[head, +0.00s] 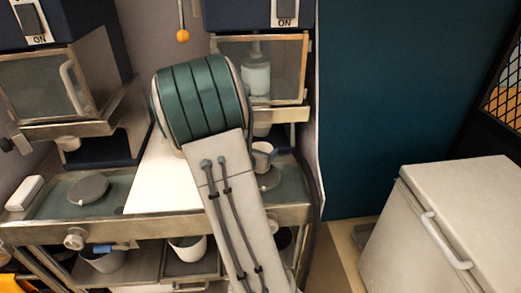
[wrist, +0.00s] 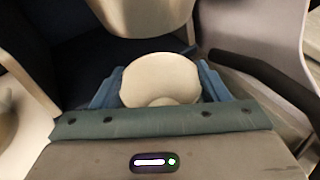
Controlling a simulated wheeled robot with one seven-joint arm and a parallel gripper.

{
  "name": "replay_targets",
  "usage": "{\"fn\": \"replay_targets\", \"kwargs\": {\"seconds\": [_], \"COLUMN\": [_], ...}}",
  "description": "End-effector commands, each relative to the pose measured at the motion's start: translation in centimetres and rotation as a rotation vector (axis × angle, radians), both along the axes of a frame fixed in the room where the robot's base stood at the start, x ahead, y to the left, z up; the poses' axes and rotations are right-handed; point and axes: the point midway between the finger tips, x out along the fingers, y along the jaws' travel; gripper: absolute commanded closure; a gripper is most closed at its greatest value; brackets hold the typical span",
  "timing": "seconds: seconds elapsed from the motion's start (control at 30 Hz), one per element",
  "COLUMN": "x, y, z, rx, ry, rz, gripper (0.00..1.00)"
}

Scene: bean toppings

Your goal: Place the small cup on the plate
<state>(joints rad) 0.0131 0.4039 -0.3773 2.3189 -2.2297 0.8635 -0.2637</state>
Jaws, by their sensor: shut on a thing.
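My gripper (wrist: 160,88) is shut on the small cup, its blue fingers on either side of the cup's pale round body (wrist: 158,75). In the head view a small pale cup (head: 263,158) shows just right of my arm, which hides most of my gripper. A dark grey round plate (head: 270,180) lies on the counter below and slightly right of that cup, partly hidden. The cup appears above the plate; I cannot tell whether they touch. Another grey round disc (head: 88,189) lies on the left counter tray.
Two dispensers stand at the back, the left one with a metal-framed front (head: 45,85), the right one holding a pale bottle (head: 256,75). A white box with a handle (head: 465,190) stands at right. Bins (head: 187,247) sit below the counter.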

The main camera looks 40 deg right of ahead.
Motion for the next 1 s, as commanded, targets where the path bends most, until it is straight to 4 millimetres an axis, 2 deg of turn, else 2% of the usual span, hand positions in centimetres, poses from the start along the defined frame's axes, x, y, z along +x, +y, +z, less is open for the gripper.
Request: {"fn": "replay_targets", "kwargs": {"seconds": [0.23,0.27,0.33,0.77,1.0], "x": [0.0,0.0,0.0,0.0,-1.6], "y": [0.0,0.0,0.0,0.0,3.6], "z": [-0.5,-0.5,-0.3,0.3,1.2], "rx": [0.0,0.0,0.0,0.0,0.002], "ry": [-0.001,-0.001,-0.001,0.0,-0.005], "rz": [0.0,0.0,0.0,0.0,0.005], "gripper": [0.53,0.29,0.1,0.1,0.1]}}
